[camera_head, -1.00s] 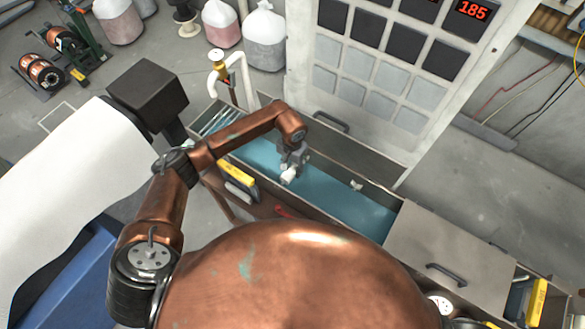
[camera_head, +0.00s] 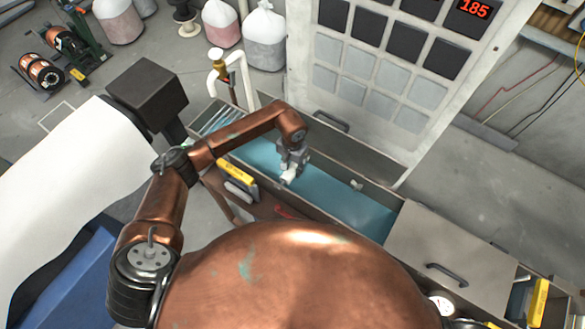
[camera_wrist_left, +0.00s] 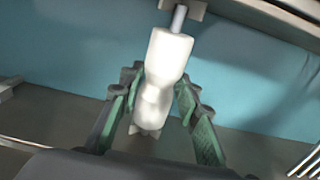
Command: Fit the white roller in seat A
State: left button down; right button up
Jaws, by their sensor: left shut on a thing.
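The white roller (camera_wrist_left: 170,52) is a waisted white cylinder in the left wrist view. My left gripper (camera_wrist_left: 160,82) is shut on it, one green-padded finger on each side. A grey pin (camera_wrist_left: 178,18) at the roller's far end meets a pale bracket (camera_wrist_left: 188,6). Another pale bracket piece (camera_wrist_left: 138,129) shows at its near end; whether the roller rests in it I cannot tell. In the head view my left gripper (camera_head: 291,160) holds the roller (camera_head: 289,175) down inside the blue-lined trough (camera_head: 330,199). No seat letter is readable. My right gripper is out of view.
A small pale fitting (camera_head: 357,184) stands farther right in the trough. Trough walls border the gripper on both long sides. A yellow-labelled box (camera_head: 237,172) is at the near wall. White pipes (camera_head: 243,75) stand behind left, and a panel (camera_head: 385,65) reading 185 behind right.

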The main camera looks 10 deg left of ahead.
pick_arm(q)
jog(key=shift+f, duration=0.15)
dwell(0.3)
jog(key=c, duration=1.4)
grip_release()
jog(key=shift+o, duration=0.2)
notch_tip(320, 180, up, 12)
